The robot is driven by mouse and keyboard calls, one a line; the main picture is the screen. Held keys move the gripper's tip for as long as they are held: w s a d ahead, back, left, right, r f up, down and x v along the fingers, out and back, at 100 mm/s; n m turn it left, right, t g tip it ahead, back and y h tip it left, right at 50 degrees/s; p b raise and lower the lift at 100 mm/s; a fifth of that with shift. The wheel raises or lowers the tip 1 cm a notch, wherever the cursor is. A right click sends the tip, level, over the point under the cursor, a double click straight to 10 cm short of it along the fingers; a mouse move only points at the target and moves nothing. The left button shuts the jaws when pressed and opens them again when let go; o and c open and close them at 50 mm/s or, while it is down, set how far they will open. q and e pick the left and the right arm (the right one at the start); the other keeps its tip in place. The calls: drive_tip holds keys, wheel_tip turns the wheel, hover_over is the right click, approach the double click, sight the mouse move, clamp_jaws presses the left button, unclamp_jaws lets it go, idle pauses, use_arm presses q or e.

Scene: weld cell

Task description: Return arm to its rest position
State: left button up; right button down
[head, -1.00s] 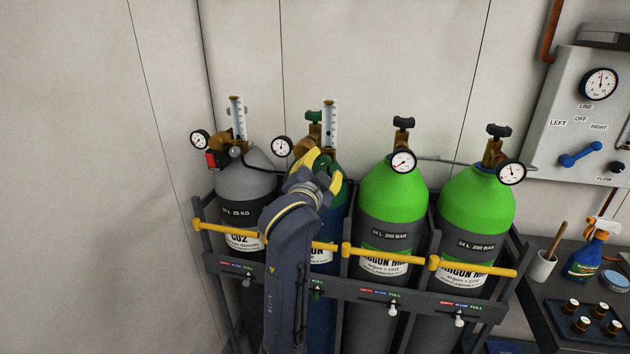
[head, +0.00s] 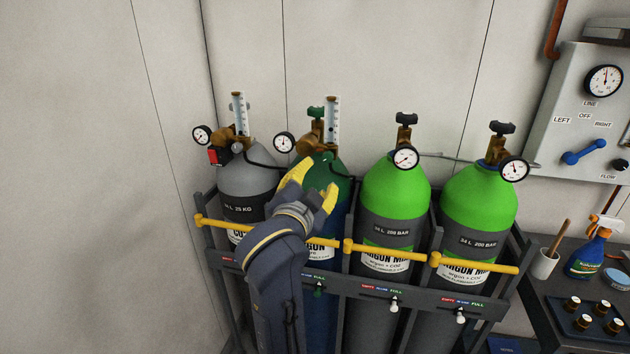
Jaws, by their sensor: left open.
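My left gripper (head: 315,182) is open, its yellow-tipped fingers spread in front of the dark green shoulder of the blue cylinder (head: 330,210). Nothing shows between the fingers. The arm rises from the bottom of the view and covers part of the blue cylinder's label and part of the rack's yellow bar. The fingertips are below the brass regulator (head: 318,142) with its gauge and flow tube; whether they touch the cylinder I cannot tell. My right gripper is not in view.
A grey CO2 cylinder (head: 245,178) stands left, two bright green argon mix cylinders (head: 395,190) (head: 478,200) right. The rack's yellow bars (head: 390,252) cross in front. A wall panel (head: 580,120) and a bench with a spray bottle (head: 588,253) are at right. The left wall is bare.

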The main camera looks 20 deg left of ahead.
use_arm(q)
drive_tip(key=s+a+f+g+y, duration=0.1)
drive_tip(key=s+a+f+g, duration=0.15)
drive_tip(key=f, duration=0.65)
drive_tip(key=s+a+f+n+g, duration=0.15)
drive_tip(key=s+f, duration=0.25)
drive_tip(key=f, duration=0.4)
drive_tip(key=s+a+f+m+g+y, duration=0.1)
drive_tip(key=s+a+f+g, duration=0.15)
drive_tip(key=f, duration=0.65)
drive_tip(key=s+a+f+g+y, duration=0.1)
drive_tip(key=s+a+f+g, duration=0.15)
drive_tip(key=s+f, duration=0.65)
drive_tip(key=s+a+f+g, duration=0.25)
drive_tip(key=s+f, duration=0.55)
drive_tip(key=s, duration=0.4)
drive_tip(key=s+d+f+n+g+h, duration=0.1)
drive_tip(key=d+f, duration=0.2)
drive_tip(key=f, duration=1.2)
drive_tip(key=s+d+f+g+h, duration=0.1)
drive_tip(key=d+f+h, duration=0.1)
drive_tip(key=f, duration=1.3)
drive_tip(key=s+f+n+g+h, duration=0.1)
drive_tip(key=s+f+n+g, duration=0.1)
drive_tip(key=s+f, duration=1.9)
drive_tip(key=shift+s+n+g, duration=0.35)
drive_tip(key=shift+s+n, duration=0.1)
drive_tip(key=shift+s, duration=0.1)
